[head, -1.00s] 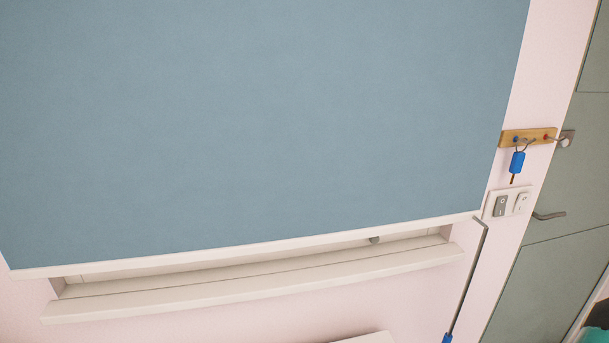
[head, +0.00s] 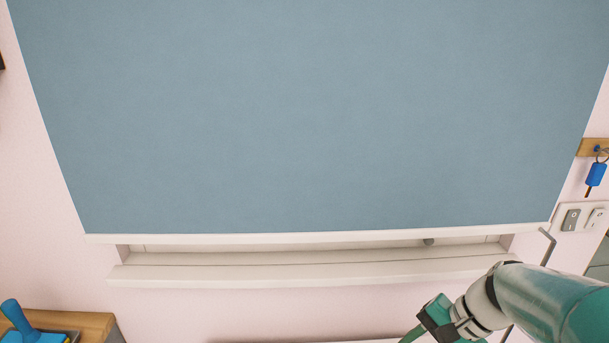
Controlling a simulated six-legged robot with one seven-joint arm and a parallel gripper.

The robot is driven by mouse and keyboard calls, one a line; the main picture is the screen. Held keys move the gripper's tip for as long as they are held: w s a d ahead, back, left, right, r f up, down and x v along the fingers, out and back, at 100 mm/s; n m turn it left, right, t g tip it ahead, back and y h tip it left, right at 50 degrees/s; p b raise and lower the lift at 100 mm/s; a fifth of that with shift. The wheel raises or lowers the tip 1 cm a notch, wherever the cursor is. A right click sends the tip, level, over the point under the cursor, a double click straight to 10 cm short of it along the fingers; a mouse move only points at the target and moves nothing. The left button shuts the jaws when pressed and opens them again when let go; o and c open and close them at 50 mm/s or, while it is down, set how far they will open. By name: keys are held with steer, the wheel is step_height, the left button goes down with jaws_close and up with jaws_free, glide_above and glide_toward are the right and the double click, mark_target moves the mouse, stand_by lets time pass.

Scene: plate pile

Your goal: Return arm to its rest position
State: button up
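My arm (head: 540,300), teal and silver, reaches in from the lower right corner of the head view. Its far end carries a black and green part, which looks like my gripper (head: 428,322), at the bottom edge. It is partly cut off by the frame, so its fingers do not show clearly. I cannot tell whether it is open or shut, and no held object shows. The arm end appears in front of the wall below the right end of the window sill (head: 300,272).
A blue blind (head: 310,110) covers most of the window. A blue key tag (head: 596,174) hangs from a wooden rack (head: 592,147) at right, above light switches (head: 582,217). A wooden surface (head: 85,325) with a blue object (head: 18,320) stands at lower left.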

steer(key=s+a+r+n+t+h, duration=0.4)
steer(key=s+a+r+n+h, duration=0.1)
steer(key=r+n, duration=0.3)
steer(key=shift+a+r+n+h, duration=0.2)
steer(key=shift+r+n+h, duration=0.15)
steer(key=shift+n+h, duration=0.2)
